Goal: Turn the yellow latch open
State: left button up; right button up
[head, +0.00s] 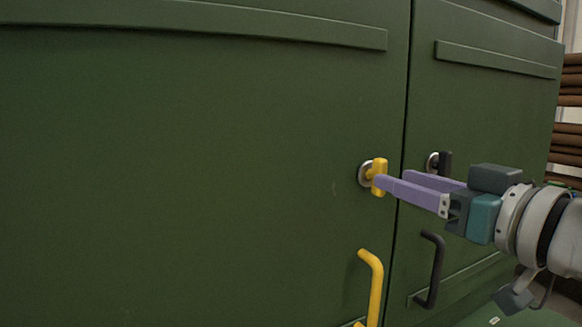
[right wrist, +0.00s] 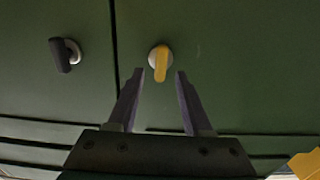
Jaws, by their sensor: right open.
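The yellow latch (head: 379,177) sits on a round silver base on the left green cabinet door, close to the seam. In the head view its knob stands upright. My right gripper (head: 389,179) comes from the right, with its purple fingers pointing at the latch. In the right wrist view, the gripper (right wrist: 159,74) is open, and the free end of the latch (right wrist: 161,64) lines up between the two fingertips. Whether a finger touches it I cannot tell. My left gripper is not in view.
A yellow door handle (head: 374,285) is below the latch. Across the seam, the right door carries a black latch (head: 445,163) and a black handle (head: 434,268), both near my right gripper. Stacked brown rolls (head: 567,105) stand at the far right.

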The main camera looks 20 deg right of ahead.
jog(key=shift+w+a, duration=0.2)
jog(key=shift+w, duration=1.4)
jog(key=shift+c, duration=0.2)
grip_shut()
